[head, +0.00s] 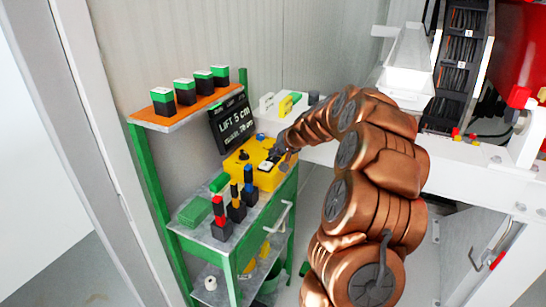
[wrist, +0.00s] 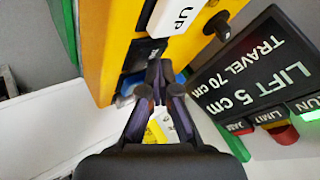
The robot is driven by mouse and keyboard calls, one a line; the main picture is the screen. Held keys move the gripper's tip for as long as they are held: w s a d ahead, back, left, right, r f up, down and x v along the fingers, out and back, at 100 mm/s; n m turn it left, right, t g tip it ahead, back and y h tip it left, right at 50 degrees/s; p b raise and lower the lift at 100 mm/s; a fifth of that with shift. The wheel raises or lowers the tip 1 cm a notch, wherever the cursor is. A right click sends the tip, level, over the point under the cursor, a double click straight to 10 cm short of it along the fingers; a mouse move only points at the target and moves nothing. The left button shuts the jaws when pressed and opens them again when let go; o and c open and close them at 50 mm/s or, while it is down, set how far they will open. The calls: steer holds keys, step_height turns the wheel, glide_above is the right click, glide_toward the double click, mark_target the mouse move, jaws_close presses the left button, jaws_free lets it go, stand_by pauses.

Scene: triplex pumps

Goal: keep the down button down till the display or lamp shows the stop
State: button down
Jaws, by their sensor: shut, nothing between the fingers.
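The yellow control box (head: 262,175) stands on the green cart's upper shelf. In the head view my gripper (head: 278,153) is over the box's right part. The down button cannot be made out; the fingers may hide it. The black display (head: 233,122) reads LIFT 5 cm, TRAVEL 70 cm. In the wrist view its RUN lamp (wrist: 306,107) glows green; the LIMIT lamp (wrist: 284,134) looks dull red.
Several dark blocks with green tops (head: 188,90) stand on the orange shelf (head: 170,122). Upright tools with red (head: 218,212), yellow and blue tops stand in front of the box. A white beam (head: 470,152) lies to the right, behind my arm.

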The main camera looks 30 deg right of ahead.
steer(key=shift+r, duration=0.1)
stand_by(0.3)
steer(key=shift+r+p, duration=0.35)
steer(key=shift+r, duration=0.45)
steer(key=shift+r+p, duration=0.95)
steer(key=shift+r, duration=1.6)
steer(key=shift+a, duration=0.1)
